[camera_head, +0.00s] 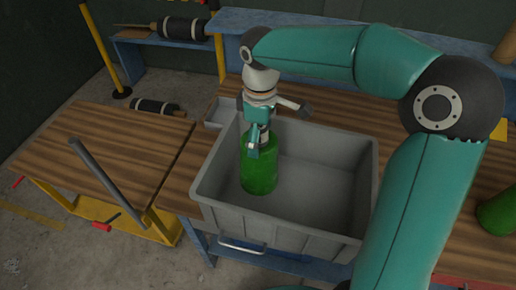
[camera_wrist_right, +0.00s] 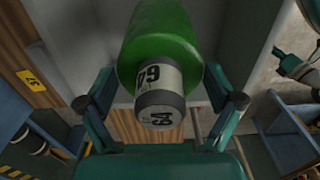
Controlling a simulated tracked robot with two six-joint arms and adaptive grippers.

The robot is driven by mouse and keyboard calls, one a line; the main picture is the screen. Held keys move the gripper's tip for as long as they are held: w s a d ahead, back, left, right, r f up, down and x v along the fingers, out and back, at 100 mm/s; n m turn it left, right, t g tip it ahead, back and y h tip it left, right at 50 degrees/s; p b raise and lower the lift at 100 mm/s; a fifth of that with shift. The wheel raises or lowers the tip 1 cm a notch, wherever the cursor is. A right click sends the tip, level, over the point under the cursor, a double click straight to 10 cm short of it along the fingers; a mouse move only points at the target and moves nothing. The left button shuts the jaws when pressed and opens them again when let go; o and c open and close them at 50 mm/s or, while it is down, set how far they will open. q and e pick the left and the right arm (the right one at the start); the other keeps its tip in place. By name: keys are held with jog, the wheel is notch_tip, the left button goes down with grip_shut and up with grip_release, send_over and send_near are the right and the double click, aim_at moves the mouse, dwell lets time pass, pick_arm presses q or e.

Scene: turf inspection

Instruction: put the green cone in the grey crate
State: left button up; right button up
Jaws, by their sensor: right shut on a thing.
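The green cone (camera_head: 259,176) is a rounded green body with a pale, numbered neck. It is upright inside the grey crate (camera_head: 300,228), towards its left side. My right gripper (camera_head: 257,145) is above it, shut on its upper part. In the right wrist view the cone (camera_wrist_right: 160,40) lies between the two fingers (camera_wrist_right: 162,95), with its neck towards the camera. I cannot tell whether its base touches the crate floor. My left gripper does not show in the head view.
The crate stands on a wooden bench (camera_head: 190,180). A second green object (camera_head: 497,216) is partly cut off at the right edge. A wooden-topped table (camera_head: 105,150) with a grey bar (camera_head: 105,180) stands at left. The crate's right half is empty.

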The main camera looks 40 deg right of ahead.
jog(key=shift+f, duration=2.2)
jog(key=o, duration=1.5)
notch_tip(320, 180, up, 12)
jog(key=shift+r, duration=0.1)
